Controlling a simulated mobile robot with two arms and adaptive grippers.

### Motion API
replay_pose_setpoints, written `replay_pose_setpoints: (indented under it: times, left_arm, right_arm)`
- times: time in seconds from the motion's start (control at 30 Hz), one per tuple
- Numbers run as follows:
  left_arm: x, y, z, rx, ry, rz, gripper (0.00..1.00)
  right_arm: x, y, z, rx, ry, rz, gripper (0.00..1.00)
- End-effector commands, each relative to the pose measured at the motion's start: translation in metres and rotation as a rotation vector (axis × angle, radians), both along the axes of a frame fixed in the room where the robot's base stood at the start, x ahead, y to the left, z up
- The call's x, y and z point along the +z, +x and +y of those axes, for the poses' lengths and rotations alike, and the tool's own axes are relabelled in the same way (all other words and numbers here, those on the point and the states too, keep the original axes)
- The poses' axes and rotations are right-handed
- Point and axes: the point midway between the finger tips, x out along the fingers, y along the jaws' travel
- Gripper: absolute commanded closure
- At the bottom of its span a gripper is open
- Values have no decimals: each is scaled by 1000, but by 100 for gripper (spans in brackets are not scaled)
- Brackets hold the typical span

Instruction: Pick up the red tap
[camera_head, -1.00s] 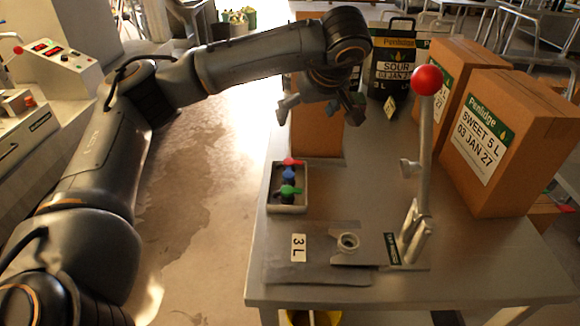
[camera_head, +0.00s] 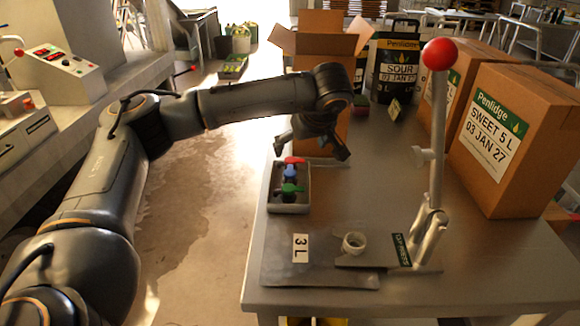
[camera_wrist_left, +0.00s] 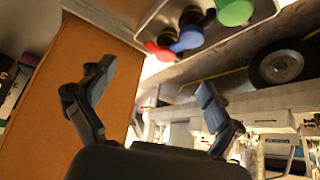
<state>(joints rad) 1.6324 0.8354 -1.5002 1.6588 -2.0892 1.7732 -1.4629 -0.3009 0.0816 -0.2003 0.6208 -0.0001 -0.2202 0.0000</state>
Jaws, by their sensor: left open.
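The red tap (camera_head: 294,160) lies at the far end of a small grey tray (camera_head: 289,208) on the metal table. A blue tap (camera_head: 290,172) and a green tap (camera_head: 289,189) lie nearer in the same tray. My left gripper (camera_head: 312,150) is open and empty, just above and beyond the tray's far end, close to the red tap. In the left wrist view the red tap (camera_wrist_left: 160,51) shows ahead of the open fingers (camera_wrist_left: 150,88), beside the blue tap (camera_wrist_left: 188,38) and green tap (camera_wrist_left: 235,11). My right gripper is not in view.
An open cardboard box (camera_head: 322,50) stands just behind my left gripper. The lever press (camera_head: 436,150) with a red ball knob stands to the right, near a 3 L plate (camera_head: 320,270). Cartons (camera_head: 510,140) fill the table's right side. The table middle is clear.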

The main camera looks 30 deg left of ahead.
Motion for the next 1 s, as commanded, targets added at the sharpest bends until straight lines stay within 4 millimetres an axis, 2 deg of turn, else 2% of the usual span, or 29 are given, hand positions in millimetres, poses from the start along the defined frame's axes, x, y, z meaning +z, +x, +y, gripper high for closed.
replay_pose_setpoints:
  times: [0.27, 0.53, 0.83, 0.87, 1.0]
  left_arm:
    - [-18, 6, 12, 2, 1, 1, 9]
    - [-50, 14, 32, 1, 1, 1, 9]
    - [-56, 16, 35, -1, 0, -1, 9]
    - [-56, 16, 35, -1, 0, -1, 11]
    - [-56, 16, 35, -1, 0, -1, 39]
  right_arm:
    - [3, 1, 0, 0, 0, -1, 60]
    - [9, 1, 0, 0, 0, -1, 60]
    - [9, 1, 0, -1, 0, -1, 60]
    - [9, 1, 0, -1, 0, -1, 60]
    - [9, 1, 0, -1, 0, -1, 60]
